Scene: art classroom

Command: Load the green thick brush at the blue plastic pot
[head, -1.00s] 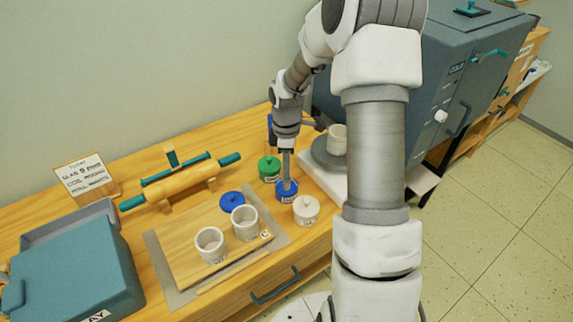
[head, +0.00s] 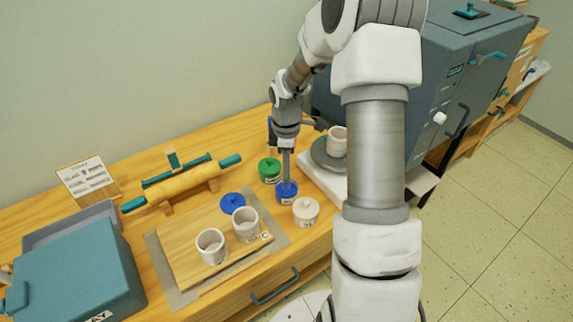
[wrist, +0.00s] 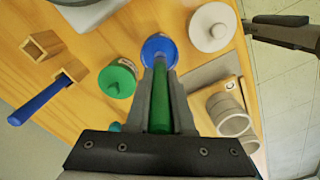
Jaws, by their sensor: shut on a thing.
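The blue plastic pot (head: 287,196) stands on the wooden bench near its front edge, between a green pot and a white pot. In the wrist view the blue pot (wrist: 160,46) lies just beyond my fingertips. My gripper (head: 286,170) points down directly above the pot. In the wrist view my gripper (wrist: 158,78) is shut on the green thick brush (wrist: 160,110), whose green handle runs between the fingers.
The green lidded pot (head: 269,170) and white lidded pot (head: 305,211) stand close by. A blue lid (head: 232,203) and two pale cups (head: 211,246) are on the left. A grey wheel with a cup (head: 337,141) stands on the right. A blue brush (wrist: 38,106) stands in a wooden holder.

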